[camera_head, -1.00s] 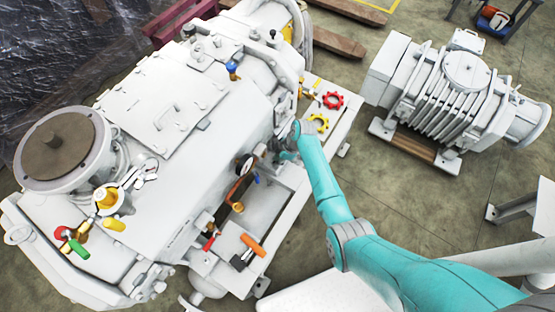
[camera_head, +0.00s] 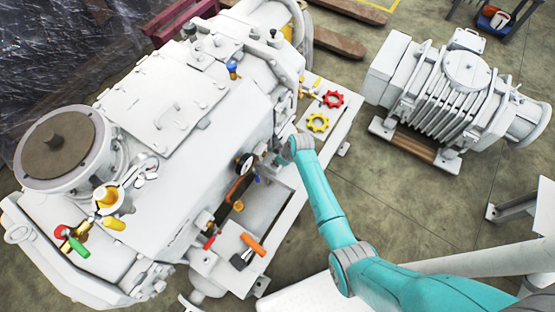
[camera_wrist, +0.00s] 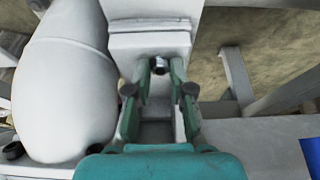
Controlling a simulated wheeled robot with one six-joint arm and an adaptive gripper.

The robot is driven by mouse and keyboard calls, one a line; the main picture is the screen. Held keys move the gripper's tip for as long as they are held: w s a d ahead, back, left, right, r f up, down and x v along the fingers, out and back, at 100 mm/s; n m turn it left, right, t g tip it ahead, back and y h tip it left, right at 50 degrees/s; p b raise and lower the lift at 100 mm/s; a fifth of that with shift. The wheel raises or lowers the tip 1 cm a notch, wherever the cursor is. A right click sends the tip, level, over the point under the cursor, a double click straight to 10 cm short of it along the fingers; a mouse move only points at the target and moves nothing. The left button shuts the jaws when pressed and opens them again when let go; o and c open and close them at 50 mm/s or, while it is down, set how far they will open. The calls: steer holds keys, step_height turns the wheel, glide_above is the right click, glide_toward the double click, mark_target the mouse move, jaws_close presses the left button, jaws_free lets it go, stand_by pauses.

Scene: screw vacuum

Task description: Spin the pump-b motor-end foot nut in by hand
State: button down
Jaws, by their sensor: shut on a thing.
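In the wrist view my gripper (camera_wrist: 161,72) points away from the camera, its two teal fingers converging on a small dark metal nut (camera_wrist: 161,66). The fingers are shut on the nut, one on each side. The nut sits at a pale block-like foot (camera_wrist: 150,35) of the machine; its thread and how far it is on cannot be made out. In the head view my teal arm reaches to the right side of the large white pump (camera_head: 165,185); its wrist hides the fingertips and the nut.
The white base frame (camera_head: 335,115) carries a red handwheel (camera_head: 333,99) and a yellow handwheel (camera_head: 318,123). An orange-handled tool (camera_head: 253,245) lies on the frame's near end. A second white machine (camera_head: 460,90) stands at the right. Bare floor lies between them.

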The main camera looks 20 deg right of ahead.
steer(key=m, duration=0.1)
steer(key=m+h, duration=0.1)
steer(key=m, duration=0.2)
steer(key=shift+s+a+m+t+h, duration=0.1)
steer(key=shift+a+m+t+h, duration=0.2)
steer(key=shift+t, duration=0.1)
steer(key=shift+a+m+h, duration=0.1)
steer(key=shift+m+h, duration=0.8)
steer(key=shift+m, duration=1.3)
steer(key=c, duration=1)
jaws_free()
